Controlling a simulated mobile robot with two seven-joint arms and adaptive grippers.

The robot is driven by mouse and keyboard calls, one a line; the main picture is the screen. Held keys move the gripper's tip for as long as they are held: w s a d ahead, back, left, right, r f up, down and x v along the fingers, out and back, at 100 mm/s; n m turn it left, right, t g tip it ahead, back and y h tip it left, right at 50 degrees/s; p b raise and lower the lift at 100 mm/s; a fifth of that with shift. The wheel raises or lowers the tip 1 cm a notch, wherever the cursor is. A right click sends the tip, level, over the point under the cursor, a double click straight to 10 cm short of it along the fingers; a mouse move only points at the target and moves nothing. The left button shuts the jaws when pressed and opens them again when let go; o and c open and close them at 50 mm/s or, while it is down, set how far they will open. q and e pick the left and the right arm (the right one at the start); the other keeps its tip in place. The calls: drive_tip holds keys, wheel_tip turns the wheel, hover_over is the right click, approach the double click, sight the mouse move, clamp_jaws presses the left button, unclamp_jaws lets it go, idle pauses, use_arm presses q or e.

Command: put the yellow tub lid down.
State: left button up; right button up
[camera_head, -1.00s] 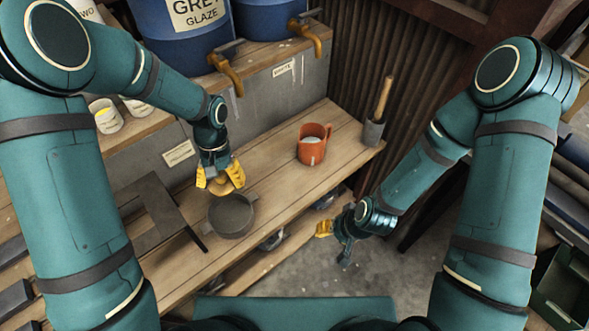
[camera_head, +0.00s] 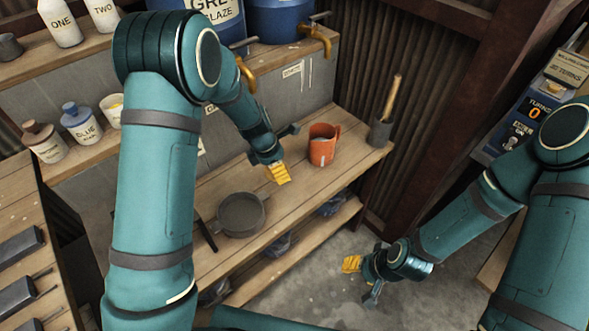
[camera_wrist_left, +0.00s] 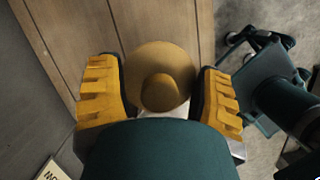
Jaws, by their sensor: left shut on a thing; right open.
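The yellow tub lid (camera_wrist_left: 166,75) is a round tan-yellow disc with a raised knob. In the left wrist view it sits between the two yellow fingers of my left gripper (camera_head: 278,173), which is shut on it. In the head view that gripper is over the wooden bench (camera_head: 300,190), right of the dark round pan (camera_head: 242,214) and left of the orange jug. The lid cannot be made out there. My right gripper (camera_head: 362,280) is open and empty, low in front of the bench.
The orange jug (camera_head: 322,146) stands close to the right of my left gripper. A grey pot with a wooden handle (camera_head: 383,125) stands at the bench's right end. Bare bench lies in front of my left gripper.

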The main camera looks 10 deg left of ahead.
sight(280, 188)
use_arm(q)
drive_tip(key=n, duration=0.1)
drive_tip(key=w+n, duration=0.2)
drive_tip(key=shift+w+a+f+n+t+y, duration=0.1)
drive_tip(key=shift+a+f+n+t+y, duration=0.2)
drive_tip(key=shift+n+t, duration=0.1)
drive_tip(key=shift+f+b, duration=0.25)
drive_tip(key=shift+b, duration=0.1)
wheel_tip(280, 188, down, 9)
drive_tip(key=b, duration=0.3)
drive_tip(key=shift+f, duration=0.2)
drive_tip(key=shift+f, duration=0.15)
drive_tip(key=o, duration=0.9)
